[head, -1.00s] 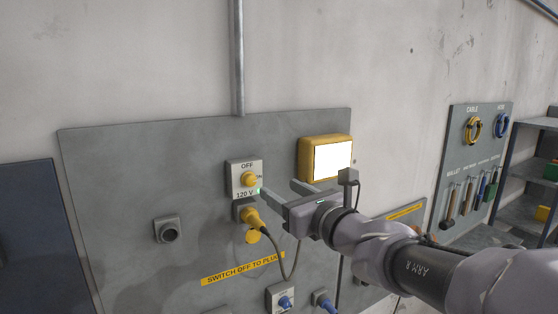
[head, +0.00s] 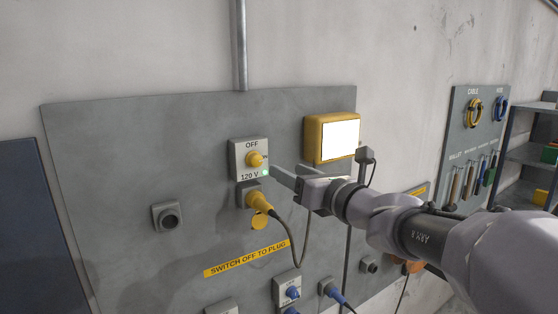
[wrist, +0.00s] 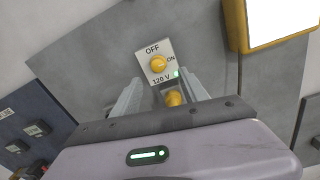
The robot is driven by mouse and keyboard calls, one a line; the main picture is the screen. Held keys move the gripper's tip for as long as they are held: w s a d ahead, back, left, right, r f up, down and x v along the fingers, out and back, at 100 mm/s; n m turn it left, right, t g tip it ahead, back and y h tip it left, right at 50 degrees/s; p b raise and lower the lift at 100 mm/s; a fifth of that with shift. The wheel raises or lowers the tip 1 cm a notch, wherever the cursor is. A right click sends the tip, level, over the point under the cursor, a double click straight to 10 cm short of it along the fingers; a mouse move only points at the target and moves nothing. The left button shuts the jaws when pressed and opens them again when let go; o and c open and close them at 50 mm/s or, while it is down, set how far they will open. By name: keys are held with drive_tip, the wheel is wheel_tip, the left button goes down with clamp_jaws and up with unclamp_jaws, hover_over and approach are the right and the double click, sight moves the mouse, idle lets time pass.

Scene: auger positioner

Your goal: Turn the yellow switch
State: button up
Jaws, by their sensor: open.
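My gripper (head: 284,172) is open and empty, to the right of the switch in the head view. In the wrist view my gripper (wrist: 160,88) has its two fingers apart, with the plate ahead of them. A yellow plug (head: 259,207) with a dark cable sits in the socket below the switch.
A yellow-framed white screen (head: 339,140) is mounted at the upper right of the grey panel (head: 110,150). An empty round socket (head: 170,217) is at the left. A blue switch (head: 292,292) and blue plug (head: 328,289) are below.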

sight(258, 161)
drive_tip(key=x, duration=0.3)
drive_tip(key=p+x, duration=0.1)
drive_tip(key=x, duration=0.2)
drive_tip(key=a+f+x, duration=0.1)
drive_tip(key=x, duration=0.3)
drive_tip(key=shift+s+a, duration=0.15)
drive_tip(key=shift+s, duration=0.2)
drive_tip(key=shift+w+r, duration=0.1)
drive_tip(key=shift+w, duration=0.2)
drive_tip(key=shift+d+r+p, duration=0.15)
drive_tip(key=shift+d+p, duration=0.05)
drive_tip(key=shift+p, duration=0.1)
drive_tip(key=shift+w+a, duration=0.3)
drive_tip(key=shift+a, duration=0.15)
drive_tip(key=shift+s+d, duration=0.1)
drive_tip(key=shift+d, duration=0.1)
clamp_jaws()
